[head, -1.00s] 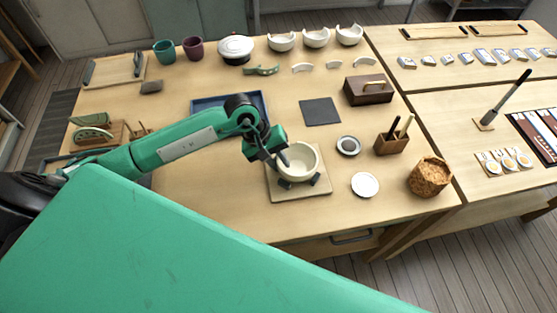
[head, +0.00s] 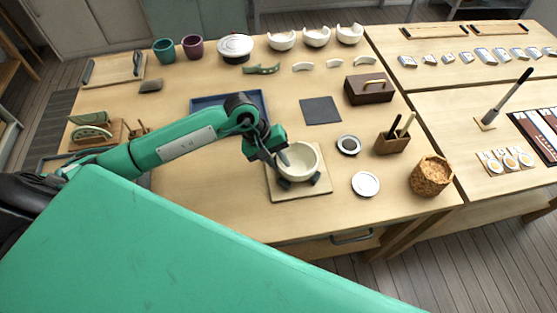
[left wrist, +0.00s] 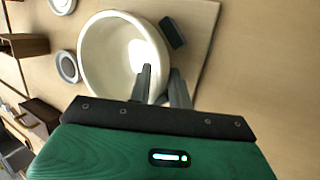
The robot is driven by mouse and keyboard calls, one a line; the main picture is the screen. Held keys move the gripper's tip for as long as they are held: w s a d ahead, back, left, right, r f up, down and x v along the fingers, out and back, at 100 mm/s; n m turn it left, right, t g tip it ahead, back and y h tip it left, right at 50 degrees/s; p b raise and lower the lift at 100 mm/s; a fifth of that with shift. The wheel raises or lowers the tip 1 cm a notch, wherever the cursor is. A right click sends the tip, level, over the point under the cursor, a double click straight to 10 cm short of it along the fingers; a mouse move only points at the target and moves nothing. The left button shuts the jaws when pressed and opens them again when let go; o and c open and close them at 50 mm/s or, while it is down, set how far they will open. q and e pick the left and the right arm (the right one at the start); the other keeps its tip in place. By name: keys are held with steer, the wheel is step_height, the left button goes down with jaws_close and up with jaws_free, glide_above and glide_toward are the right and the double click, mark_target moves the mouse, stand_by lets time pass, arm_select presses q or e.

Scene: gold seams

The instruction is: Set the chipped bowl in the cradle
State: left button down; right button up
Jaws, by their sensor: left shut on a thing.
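A cream bowl (head: 299,162) sits upright on the dark padded supports of the cradle, whose wooden base (head: 316,189) lies near the table's front edge. The bowl also shows in the left wrist view (left wrist: 112,55), with one dark cradle pad (left wrist: 172,32) beside it. My left gripper (head: 278,161) is at the bowl's left side, shut on its rim. In the left wrist view the fingers (left wrist: 161,84) straddle the bowl wall, one inside and one outside. The chip in the rim cannot be made out. My right gripper is not in view.
A white dish (head: 365,184), a small dish with dark contents (head: 348,145), a wooden tool holder (head: 392,143) and a cork-like pot (head: 430,176) stand to the right. A blue tray (head: 208,104) lies behind my left arm. Several broken bowls (head: 316,38) stand at the back.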

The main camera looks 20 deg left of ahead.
arm_select(q)
steer(key=c, duration=1.2)
jaws_free()
steer(key=o, duration=0.5)
steer(key=shift+s+f, duration=0.1)
steer(key=shift+r+p, duration=0.35)
steer(key=shift+r, duration=0.5)
steer(key=shift+r+p, duration=0.7)
steer(key=shift+r, duration=1.55)
